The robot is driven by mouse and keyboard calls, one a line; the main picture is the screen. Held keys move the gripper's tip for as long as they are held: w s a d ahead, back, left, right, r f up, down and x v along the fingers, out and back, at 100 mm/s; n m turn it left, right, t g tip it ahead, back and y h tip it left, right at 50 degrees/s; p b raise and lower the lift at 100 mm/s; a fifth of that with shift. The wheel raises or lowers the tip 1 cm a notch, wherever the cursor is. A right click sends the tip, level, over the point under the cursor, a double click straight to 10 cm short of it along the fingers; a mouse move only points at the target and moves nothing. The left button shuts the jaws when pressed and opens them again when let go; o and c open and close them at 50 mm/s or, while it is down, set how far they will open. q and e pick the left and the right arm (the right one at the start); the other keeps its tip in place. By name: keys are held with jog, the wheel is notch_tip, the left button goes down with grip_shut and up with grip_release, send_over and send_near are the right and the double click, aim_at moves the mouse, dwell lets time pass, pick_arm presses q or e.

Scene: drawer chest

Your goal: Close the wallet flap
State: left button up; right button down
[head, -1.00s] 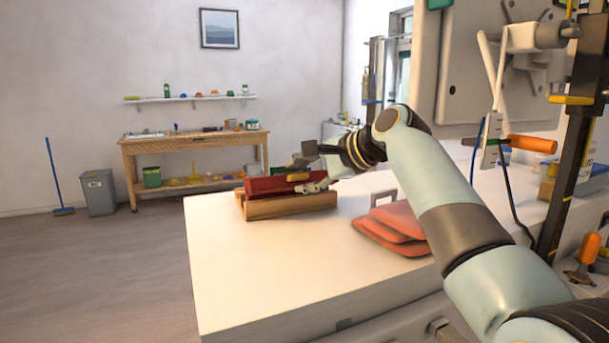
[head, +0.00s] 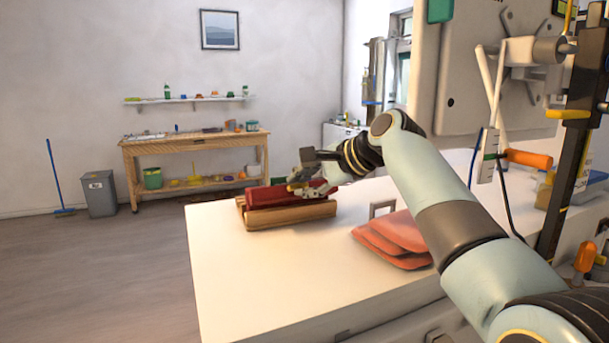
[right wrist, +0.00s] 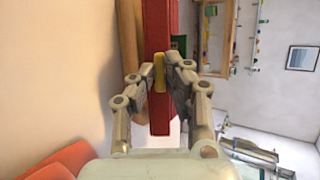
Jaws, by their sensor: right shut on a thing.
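The red wallet (head: 270,196) lies in a wooden cradle (head: 285,221) on the white chest top, near its far left corner. My right gripper (head: 299,186) is over the wallet's right part, its arm reaching in from the right. In the right wrist view, its two fingertips close on a small yellow tab (right wrist: 159,72) at the wallet's red edge (right wrist: 158,30). The fingers hide part of the wallet, and I cannot tell how far its flap stands open. My left gripper is not in view.
Orange-red folded pieces (head: 392,240) lie right of the cradle on the white chest top (head: 270,285). The front left of the top is clear. A stand with an orange handle (head: 527,158) rises at the right. A wooden workbench (head: 195,142) stands far behind.

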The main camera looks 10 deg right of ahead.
aim_at(299, 184)
jog(key=r+g+p, duration=0.1)
jog(key=p, duration=0.2)
jog(key=w+r+g+h+p, duration=0.1)
jog(key=p, duration=0.2)
jog(key=shift+a+r+m, duration=0.15)
jog(key=shift+r+m, duration=0.05)
jog(key=shift+m, duration=0.1)
jog(key=shift+w+g+p, duration=0.1)
jog(key=shift+g+p, duration=0.35)
jog(key=shift+g, duration=0.05)
jog(key=shift+w+h, duration=0.15)
jog(key=shift+h, duration=0.15)
jog(key=shift+w+a+m+g+b, duration=0.15)
jog(key=shift+m+g+b, duration=0.15)
jog(key=shift+g+b, duration=0.3)
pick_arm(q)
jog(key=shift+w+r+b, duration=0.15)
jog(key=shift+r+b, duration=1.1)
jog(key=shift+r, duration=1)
pick_arm(e)
jog(key=shift+w+r+g+h, duration=0.2)
jog(key=shift+w+g+h, duration=0.1)
jog(key=shift+g, duration=0.3)
jog(key=c, duration=1.4)
grip_release()
jog(key=shift+a, duration=0.1)
jog(key=shift+o, duration=0.2)
